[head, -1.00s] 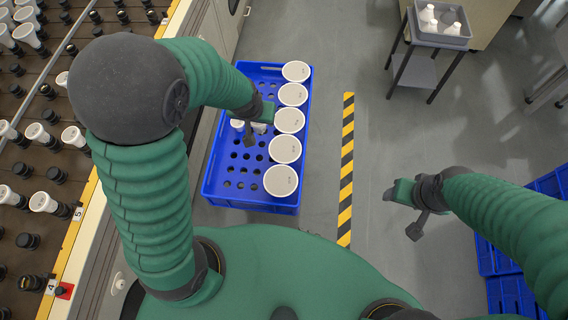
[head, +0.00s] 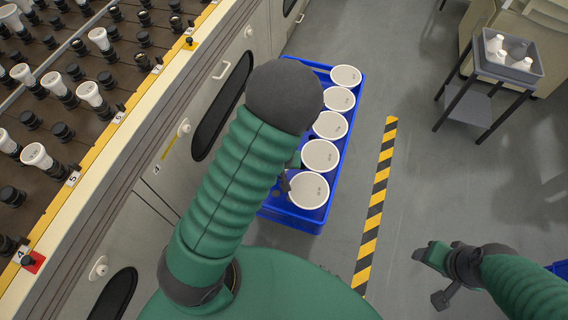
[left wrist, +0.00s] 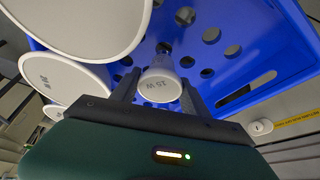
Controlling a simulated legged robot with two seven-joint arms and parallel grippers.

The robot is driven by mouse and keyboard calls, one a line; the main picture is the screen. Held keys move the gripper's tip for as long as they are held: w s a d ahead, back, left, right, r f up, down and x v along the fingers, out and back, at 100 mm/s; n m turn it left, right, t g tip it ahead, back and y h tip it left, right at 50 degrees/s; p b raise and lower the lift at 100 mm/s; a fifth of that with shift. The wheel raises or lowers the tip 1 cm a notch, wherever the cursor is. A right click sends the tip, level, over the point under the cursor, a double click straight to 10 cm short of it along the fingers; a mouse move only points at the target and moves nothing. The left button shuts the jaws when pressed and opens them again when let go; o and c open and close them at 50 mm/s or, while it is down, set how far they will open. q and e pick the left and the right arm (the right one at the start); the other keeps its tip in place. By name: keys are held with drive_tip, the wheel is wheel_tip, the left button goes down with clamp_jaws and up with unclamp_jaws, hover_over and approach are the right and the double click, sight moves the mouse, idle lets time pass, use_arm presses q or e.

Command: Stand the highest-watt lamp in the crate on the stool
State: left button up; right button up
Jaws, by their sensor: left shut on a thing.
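Several white lamps with wide round faces stand in a row in a blue crate (head: 297,222) on the floor; the nearest lamp (head: 309,191) is by my left gripper. In the left wrist view my left gripper (left wrist: 160,92) is shut on a smaller white lamp (left wrist: 161,82), whose face seems to read 15 W. The blue crate's holed floor lies behind it. My arm hides most of this gripper in the head view. My right gripper (head: 429,277) is open and empty, right of the striped floor tape.
A rack (head: 90,50) with several lamps and dark sockets runs along the left, above cabinet doors. Yellow-black tape (head: 376,205) marks the floor between blue crate and stool. Open grey floor lies around the tape. A bench stands behind the stool.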

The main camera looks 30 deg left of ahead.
use_arm(q)
drive_tip(key=shift+a, duration=0.35)
drive_tip(key=shift+d+r+p, duration=0.2)
drive_tip(key=shift+d+p, duration=0.1)
drive_tip(key=shift+d, duration=0.65)
drive_tip(key=shift+a+f, duration=0.15)
drive_tip(key=shift+a, duration=0.25)
use_arm(e)
drive_tip(key=shift+a+r, duration=0.25)
drive_tip(key=shift+r, duration=0.05)
use_arm(q)
drive_tip(key=shift+d, duration=0.1)
use_arm(e)
drive_tip(key=shift+d, duration=0.3)
use_arm(q)
drive_tip(key=shift+f, duration=0.45)
drive_tip(key=shift+f+b, duration=1.2)
drive_tip(key=shift+f, duration=0.15)
drive_tip(key=o, duration=1.5)
drive_tip(key=shift+c, duration=0.2)
use_arm(e)
drive_tip(key=shift+s+x, duration=0.25)
drive_tip(key=shift+x, duration=0.95)
drive_tip(key=shift+a+f, duration=0.1)
